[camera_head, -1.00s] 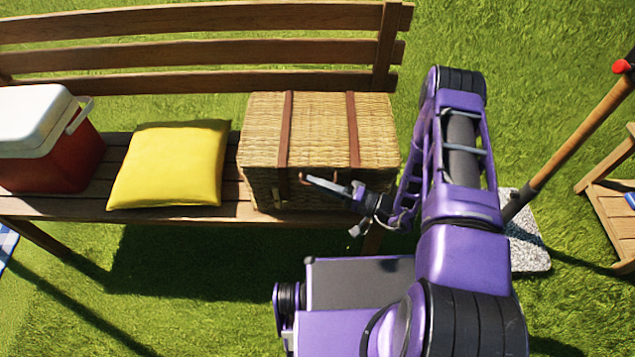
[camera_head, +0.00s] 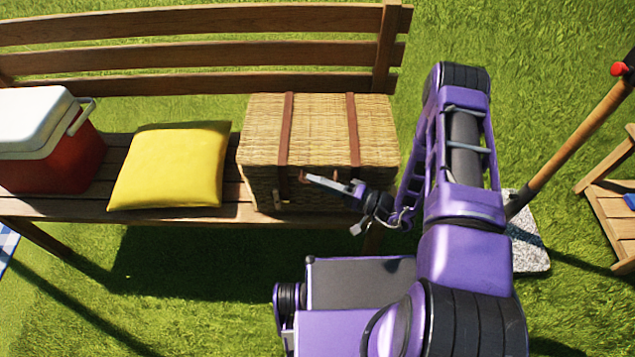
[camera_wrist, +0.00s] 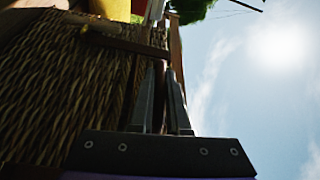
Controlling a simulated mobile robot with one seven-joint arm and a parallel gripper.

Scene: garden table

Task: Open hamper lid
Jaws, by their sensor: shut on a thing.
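The wicker hamper (camera_head: 320,130) stands on the bench seat, with two brown leather straps over its top. Its lid (camera_head: 319,110) looks shut, lying flat. My gripper (camera_head: 312,180) reaches in from the right, at the upper front of the hamper. Its fingers are closed on a small brown leather handle (camera_head: 302,176) at the front. In the wrist view, the two fingers (camera_wrist: 166,75) are close together beside the wicker wall (camera_wrist: 65,85), with a brown strip between their tips. The fingers partly hide the handle.
A yellow cushion (camera_head: 172,165) lies left of the hamper, and a red cooler (camera_head: 50,150) with a white lid stands further left. The bench backrest (camera_head: 200,52) rises behind. A wooden pole (camera_head: 580,140) stands in a stone base at the right.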

